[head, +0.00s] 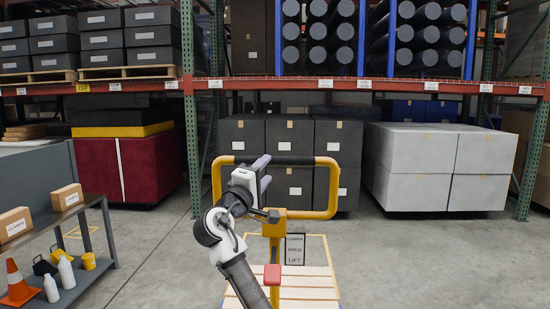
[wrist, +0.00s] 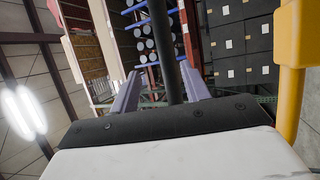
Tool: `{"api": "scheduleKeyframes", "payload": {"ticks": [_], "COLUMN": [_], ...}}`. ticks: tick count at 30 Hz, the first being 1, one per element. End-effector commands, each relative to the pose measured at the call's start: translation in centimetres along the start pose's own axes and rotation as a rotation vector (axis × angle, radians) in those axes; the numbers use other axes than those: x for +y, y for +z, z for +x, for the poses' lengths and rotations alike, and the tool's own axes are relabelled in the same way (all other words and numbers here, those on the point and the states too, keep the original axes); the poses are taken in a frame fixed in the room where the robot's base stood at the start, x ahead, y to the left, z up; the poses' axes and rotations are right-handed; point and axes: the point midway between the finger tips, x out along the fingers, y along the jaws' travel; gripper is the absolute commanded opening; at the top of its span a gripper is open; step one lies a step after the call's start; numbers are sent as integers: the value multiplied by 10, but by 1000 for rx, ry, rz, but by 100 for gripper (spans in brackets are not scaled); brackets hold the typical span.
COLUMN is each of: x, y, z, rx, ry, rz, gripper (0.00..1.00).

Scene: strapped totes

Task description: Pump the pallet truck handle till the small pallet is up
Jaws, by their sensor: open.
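The pallet truck's yellow loop handle (head: 333,190) stands upright ahead of me, with a black grip bar (head: 292,160) along its top. My gripper (head: 266,170) is open at the left half of this bar. In the wrist view the black bar (wrist: 163,45) shows between the two spread fingers (wrist: 160,85), not clamped; whether it touches them I cannot tell. A yellow side of the handle (wrist: 290,90) shows at right. The small wooden pallet (head: 305,292) lies low at the bottom, partly hidden by my arm. Its height off the floor is not clear.
A small sign (head: 295,249) reading LOWER, HOLD, LIFT and a red part (head: 272,274) sit by the handle's yellow post. A grey cart (head: 60,222) with boxes, bottles and a cone stands left. Racks with dark and white totes (head: 420,150) stand behind. Floor right is clear.

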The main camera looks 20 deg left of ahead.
Motion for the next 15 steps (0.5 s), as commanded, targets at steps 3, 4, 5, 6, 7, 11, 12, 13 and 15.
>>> {"api": "scheduleKeyframes", "payload": {"ticks": [3,4,5,6,7,11,12,13,15], "x": [3,3,2,2,2,1,1,0,0], "y": [1,0,0,0,0,0,0,0,0], "z": [26,30,35,40,44,55,57,58,59], "rx": [-3,-2,-2,-2,-1,0,0,1,1], "ry": [-1,0,0,-1,0,0,0,0,0], "rz": [-2,-1,0,-1,-1,1,1,1,1], "gripper": [46,46,46,46,46,46,46,46,46]}}
